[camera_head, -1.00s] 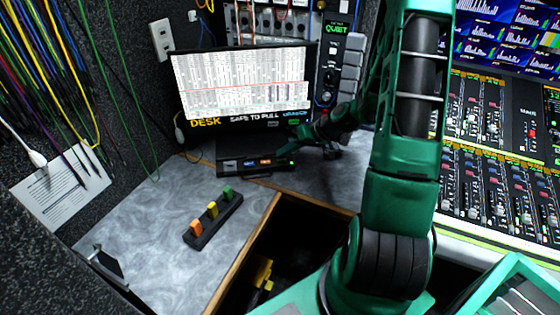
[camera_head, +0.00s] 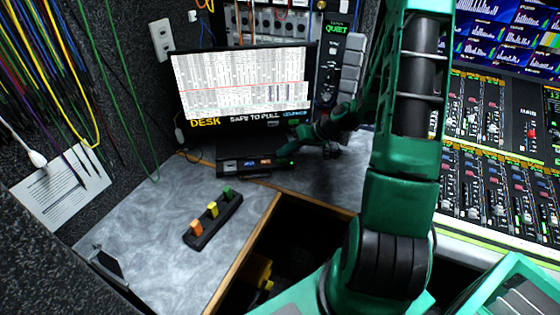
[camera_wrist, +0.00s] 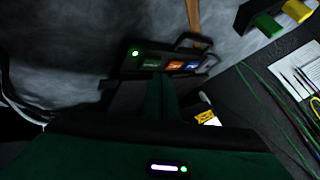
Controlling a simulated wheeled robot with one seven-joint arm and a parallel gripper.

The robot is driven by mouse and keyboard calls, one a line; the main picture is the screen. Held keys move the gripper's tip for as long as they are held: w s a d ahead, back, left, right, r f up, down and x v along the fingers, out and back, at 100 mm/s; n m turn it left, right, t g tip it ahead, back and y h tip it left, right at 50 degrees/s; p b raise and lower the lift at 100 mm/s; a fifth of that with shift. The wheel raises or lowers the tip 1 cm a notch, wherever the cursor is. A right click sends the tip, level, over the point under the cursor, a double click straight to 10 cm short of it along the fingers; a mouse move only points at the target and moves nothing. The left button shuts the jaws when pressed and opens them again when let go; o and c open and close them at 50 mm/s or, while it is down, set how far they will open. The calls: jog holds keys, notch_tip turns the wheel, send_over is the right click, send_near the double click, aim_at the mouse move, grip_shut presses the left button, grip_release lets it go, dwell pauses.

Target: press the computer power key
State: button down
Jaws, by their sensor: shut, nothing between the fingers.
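The computer is a low black box (camera_head: 232,167) on the grey desk below the monitor. Its front has coloured labels and a small glowing green key (camera_head: 291,163) at the right end. In the wrist view, the front panel (camera_wrist: 165,57) shows green, orange and blue labels beside the lit green key (camera_wrist: 135,53). My gripper (camera_head: 286,143) is shut and empty, above and behind the computer's right end in the head view. Its green fingers (camera_wrist: 155,82) point at the panel in the wrist view. Whether they touch the box cannot be told.
A monitor (camera_head: 243,82) stands behind the computer. A black strip with orange, yellow and green blocks (camera_head: 214,222) lies on the desk in front. An open dark recess (camera_head: 290,235) lies beyond the wooden edge. A mixing console (camera_head: 500,175) fills the right. Cables hang at left.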

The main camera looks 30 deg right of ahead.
aim_at(285, 161)
jog(key=shift+f, duration=0.75)
dwell(1.4)
dwell(0.4)
jog(key=shift+r, duration=0.8)
jog(key=shift+r, duration=2.5)
jog(key=shift+s, duration=0.1)
